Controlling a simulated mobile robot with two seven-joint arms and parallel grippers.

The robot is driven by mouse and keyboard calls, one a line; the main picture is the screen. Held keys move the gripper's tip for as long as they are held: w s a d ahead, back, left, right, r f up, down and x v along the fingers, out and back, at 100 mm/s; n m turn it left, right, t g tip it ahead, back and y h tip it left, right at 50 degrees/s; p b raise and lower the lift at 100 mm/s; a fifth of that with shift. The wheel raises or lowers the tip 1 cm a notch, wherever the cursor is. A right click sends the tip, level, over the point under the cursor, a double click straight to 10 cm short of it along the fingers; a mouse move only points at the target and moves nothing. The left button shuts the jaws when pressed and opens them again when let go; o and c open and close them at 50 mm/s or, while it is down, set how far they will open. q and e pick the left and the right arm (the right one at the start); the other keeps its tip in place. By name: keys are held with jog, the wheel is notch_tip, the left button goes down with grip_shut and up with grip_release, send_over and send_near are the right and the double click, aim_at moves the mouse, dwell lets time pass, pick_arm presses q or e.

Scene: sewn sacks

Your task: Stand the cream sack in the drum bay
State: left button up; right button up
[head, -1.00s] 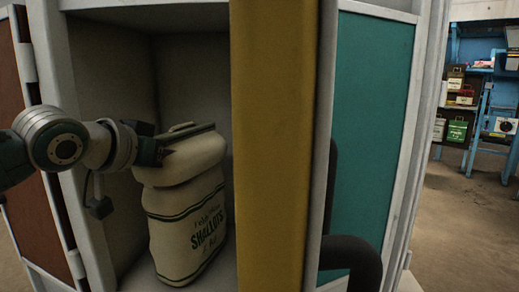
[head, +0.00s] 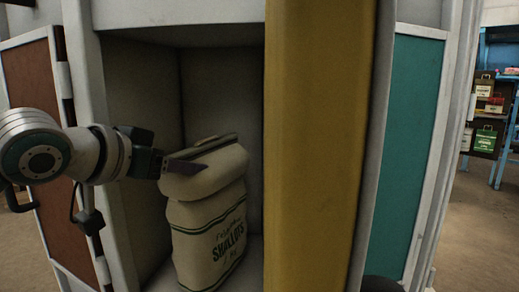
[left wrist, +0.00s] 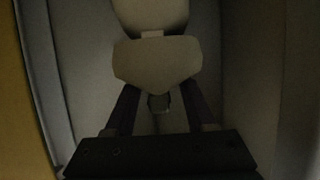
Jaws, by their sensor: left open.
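The cream sack (head: 210,225) stands upright, slightly tilted, on the floor of an open bay (head: 145,110). It has a folded top, dark bands and the word "SHALLOTS" on its front. My left gripper (head: 192,166) reaches in from the left and is open at the sack's folded top. In the left wrist view the two dark fingers (left wrist: 160,98) lie apart at either side of the pale sack top (left wrist: 158,60). I cannot tell whether they touch it. My right gripper is not in view.
A yellow post (head: 318,140) borders the bay on the right, with a teal panel (head: 415,150) beyond it. A brown door panel (head: 35,110) is at the left. A blue shelf rack (head: 500,110) with several small bags stands far right. Open floor lies before it.

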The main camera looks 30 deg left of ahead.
pick_arm(q)
jog(key=p+v, duration=0.1)
jog(key=v, duration=0.5)
jog(key=s+d+f+g, duration=0.3)
jog(key=s+d+f, duration=0.1)
jog(key=s, duration=0.3)
jog(key=s+d+f+m+g, duration=0.1)
jog(key=s+d+f+g, duration=0.2)
jog(key=s+d+f, duration=0.2)
jog(key=s+d+f+m+g, duration=0.1)
jog(key=s+d+f+g, duration=0.3)
jog(key=s, duration=0.6)
notch_tip(320, 180, down, 3)
jog(key=shift+d+r, duration=0.15)
jog(key=shift+d, duration=0.15)
